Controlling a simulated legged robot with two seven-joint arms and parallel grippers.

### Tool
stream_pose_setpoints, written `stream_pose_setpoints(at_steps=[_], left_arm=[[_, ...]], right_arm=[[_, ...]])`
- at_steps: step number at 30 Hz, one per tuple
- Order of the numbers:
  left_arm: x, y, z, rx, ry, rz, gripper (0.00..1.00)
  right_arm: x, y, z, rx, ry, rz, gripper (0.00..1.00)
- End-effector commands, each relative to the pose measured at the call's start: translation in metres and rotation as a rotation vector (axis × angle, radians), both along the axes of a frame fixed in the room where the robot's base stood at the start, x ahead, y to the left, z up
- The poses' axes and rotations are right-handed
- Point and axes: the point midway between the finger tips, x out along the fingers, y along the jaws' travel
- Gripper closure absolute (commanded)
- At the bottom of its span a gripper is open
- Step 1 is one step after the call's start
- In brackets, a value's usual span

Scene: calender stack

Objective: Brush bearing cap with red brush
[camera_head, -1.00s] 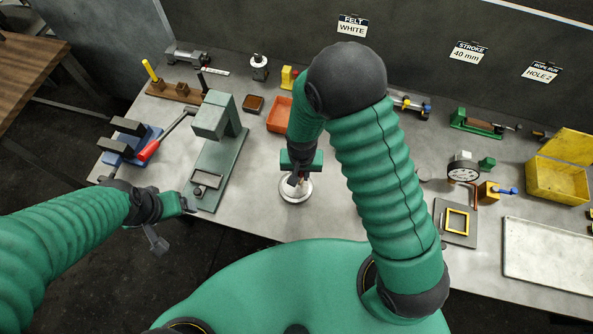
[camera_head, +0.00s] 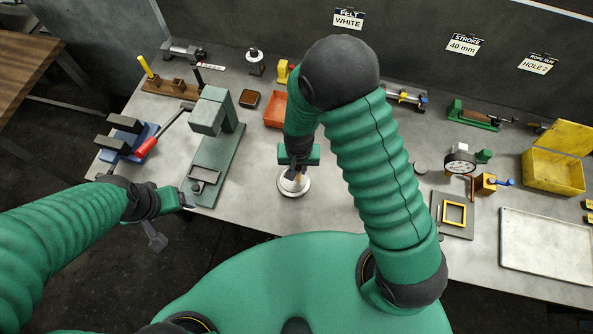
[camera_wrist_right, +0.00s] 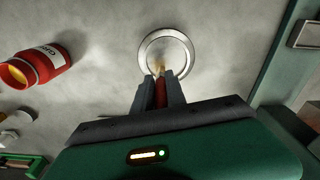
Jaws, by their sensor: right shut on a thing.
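The bearing cap (camera_head: 294,186) is a pale round disc on the grey bench, in front of my body. In the right wrist view it shows as a metal ring (camera_wrist_right: 165,42) with a grey middle. My right gripper (camera_head: 295,171) is shut on the red brush (camera_wrist_right: 161,92), whose tan bristles (camera_wrist_right: 158,68) point at the cap's near inner part. Whether the bristles touch the cap is unclear. My left gripper (camera_head: 187,201) is by the front of the green press; its jaws are too small to read.
The green press (camera_head: 217,150) with a red-handled lever stands left of the cap. An orange tray (camera_head: 275,110) lies behind it. A red container (camera_wrist_right: 35,65) lies in the right wrist view. At right are a dial gauge (camera_head: 460,160), yellow bin (camera_head: 553,172) and pale tray (camera_head: 547,246).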

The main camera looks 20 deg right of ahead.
Motion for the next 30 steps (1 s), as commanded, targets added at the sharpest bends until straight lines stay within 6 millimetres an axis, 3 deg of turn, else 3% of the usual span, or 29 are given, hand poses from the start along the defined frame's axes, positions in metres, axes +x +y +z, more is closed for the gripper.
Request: stream_pose_setpoints(at_steps=[12,26,30], left_arm=[[0.0,0.0,0.01,0.0,0.0,0.0,0.2],[0.0,0.0,0.006,0.0,0.0,0.0,0.2],[0.0,0.0,0.007,0.0,0.0,0.0,0.2]], right_arm=[[-0.031,0.022,0.002,-0.001,0.004,0.001,1.0],[-0.001,0.0,0.0,0.0,0.003,-0.001,1.0],[-0.002,0.001,0.001,0.0,0.003,0.002,1.0]])
